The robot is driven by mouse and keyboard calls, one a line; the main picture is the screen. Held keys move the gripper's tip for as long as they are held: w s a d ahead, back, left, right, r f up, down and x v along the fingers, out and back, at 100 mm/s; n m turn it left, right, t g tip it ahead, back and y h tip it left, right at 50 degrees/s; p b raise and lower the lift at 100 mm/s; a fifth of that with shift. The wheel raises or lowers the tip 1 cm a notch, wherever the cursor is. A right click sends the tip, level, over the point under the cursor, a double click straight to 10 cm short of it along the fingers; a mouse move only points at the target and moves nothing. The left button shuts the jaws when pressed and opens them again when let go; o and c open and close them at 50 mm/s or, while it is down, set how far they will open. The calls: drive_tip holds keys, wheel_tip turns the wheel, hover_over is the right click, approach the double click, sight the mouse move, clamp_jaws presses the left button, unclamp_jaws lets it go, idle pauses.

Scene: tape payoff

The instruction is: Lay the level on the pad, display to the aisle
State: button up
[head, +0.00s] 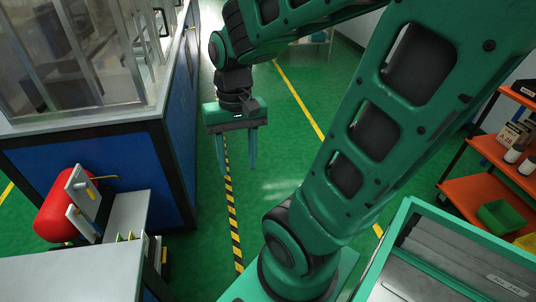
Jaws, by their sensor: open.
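My gripper (237,172) hangs in the upper middle of the head view, fingers pointing down. Its two green fingers are apart with nothing between them. It is over the green floor, right of the blue-sided machine. I cannot make out a level or a pad anywhere in this view. My own arm covers much of the middle and upper right.
A blue machine (90,172) with clear panels stands at left. A red roll (66,205) sits on a bracket beside a grey surface (75,274). A green-rimmed case (398,226) is at lower right, near orange shelves (468,197). Striped floor (235,225) lies open between.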

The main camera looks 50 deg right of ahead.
drive_tip(key=s+d+r, duration=0.1)
drive_tip(key=s+d, duration=0.4)
drive_tip(key=s, duration=0.1)
drive_tip(key=shift+s+d+h, duration=0.25)
drive_tip(key=shift+d+h, duration=0.05)
drive_tip(key=shift+d, duration=0.05)
drive_tip(key=shift+r, duration=0.1)
